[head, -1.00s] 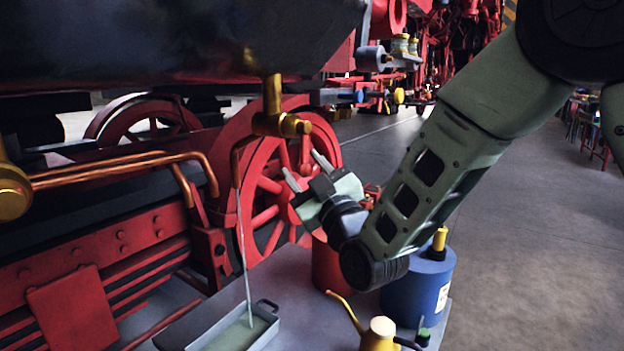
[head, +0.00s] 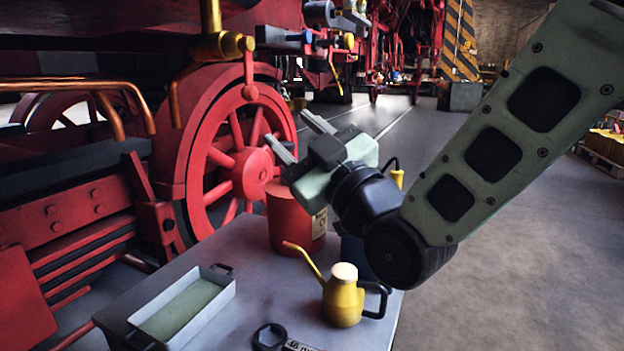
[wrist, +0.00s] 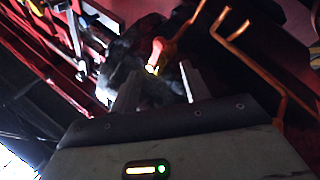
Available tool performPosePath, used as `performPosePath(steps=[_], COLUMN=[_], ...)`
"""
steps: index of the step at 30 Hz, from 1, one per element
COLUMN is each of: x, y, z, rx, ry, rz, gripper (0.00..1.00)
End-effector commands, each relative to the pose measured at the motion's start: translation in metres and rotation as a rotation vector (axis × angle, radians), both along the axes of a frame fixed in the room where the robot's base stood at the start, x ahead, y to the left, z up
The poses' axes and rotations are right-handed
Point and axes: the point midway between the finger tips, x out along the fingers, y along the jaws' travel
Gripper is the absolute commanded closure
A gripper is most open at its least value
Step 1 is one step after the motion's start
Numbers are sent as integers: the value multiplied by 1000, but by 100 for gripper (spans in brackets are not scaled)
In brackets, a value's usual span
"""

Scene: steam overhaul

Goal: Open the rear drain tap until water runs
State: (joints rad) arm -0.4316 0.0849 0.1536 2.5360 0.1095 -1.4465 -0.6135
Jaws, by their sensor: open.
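The brass drain tap (head: 230,45) hangs at the upper left of the head view, with a red lever (head: 249,80) pointing down in front of the red wheel. A thin copper outlet pipe (head: 175,103) bends down beside it. I see no water stream below the pipe. A grey tray (head: 215,305) with a greenish bottom sits on the bench lower down. My gripper (head: 298,138) is open and empty, right of and below the tap, apart from it. In the wrist view, an orange part with a bright tip (wrist: 155,58) shows beyond the fingers; I cannot tell whether it is the tap.
Red spoked wheel (head: 225,160) and frame are behind. Open floor (head: 520,230) lies to the right.

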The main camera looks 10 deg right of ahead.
Motion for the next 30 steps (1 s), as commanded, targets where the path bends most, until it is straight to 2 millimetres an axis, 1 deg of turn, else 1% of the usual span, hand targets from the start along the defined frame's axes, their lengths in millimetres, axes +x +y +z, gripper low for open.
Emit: performPosePath(steps=[1, 3, 15, 20, 30], x=[-4, -8, -27, -30, -31], y=[-2, -4, -13, -15, -15], z=[-8, -10, -16, -15, -14], rx=[2, 2, 0, 0, -1], ry=[-4, -4, -2, -1, 0], rz=[0, 0, 1, 0, 1], gripper=[53, 53, 53, 53, 53])
